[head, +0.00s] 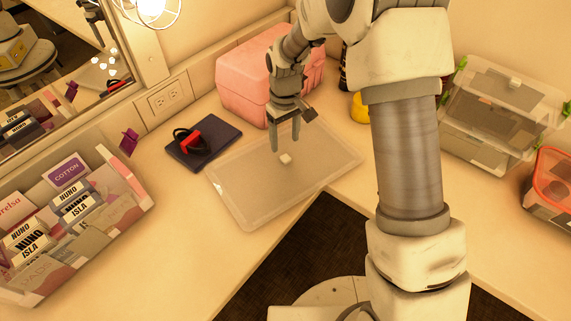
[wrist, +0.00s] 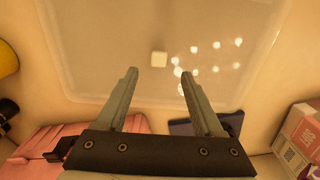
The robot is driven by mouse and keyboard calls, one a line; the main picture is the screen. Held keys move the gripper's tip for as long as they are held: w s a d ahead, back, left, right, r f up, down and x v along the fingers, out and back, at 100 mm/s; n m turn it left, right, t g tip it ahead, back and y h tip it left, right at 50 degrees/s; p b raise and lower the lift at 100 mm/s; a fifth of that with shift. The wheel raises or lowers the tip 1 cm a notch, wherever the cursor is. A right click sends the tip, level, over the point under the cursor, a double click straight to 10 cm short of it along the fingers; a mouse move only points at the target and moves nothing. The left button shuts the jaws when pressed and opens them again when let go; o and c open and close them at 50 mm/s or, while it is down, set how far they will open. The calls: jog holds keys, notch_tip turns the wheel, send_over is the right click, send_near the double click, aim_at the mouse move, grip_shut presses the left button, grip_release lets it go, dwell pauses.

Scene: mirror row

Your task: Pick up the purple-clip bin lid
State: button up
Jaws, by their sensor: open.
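A flat translucent lid (head: 240,197) with a small whitish knob (head: 286,159) lies on the counter, near the inner corner. I see no purple clips on it. My gripper (head: 286,140) points down over the far half of the lid, open and empty, with its fingertips close to the knob. In the wrist view the lid (wrist: 105,45) fills the upper part, and the knob (wrist: 159,59) shows just beyond the gap between the fingertips (wrist: 160,73). I cannot tell how high the fingertips are above the lid.
A pink case (head: 245,85) stands behind the lid. A dark blue pad (head: 222,133) with a black-and-red item (head: 190,141) lies left. A box of cards (head: 100,225) stands further left. A clear green-clip bin (head: 480,135) and an orange-rimmed container (head: 552,192) are right. A mirror is left.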

aim_at(285, 157)
notch_tip(285, 157, down, 7)
jog(key=shift+w+r, duration=0.1)
jog(key=shift+r, duration=0.1)
grip_shut()
dwell(0.5)
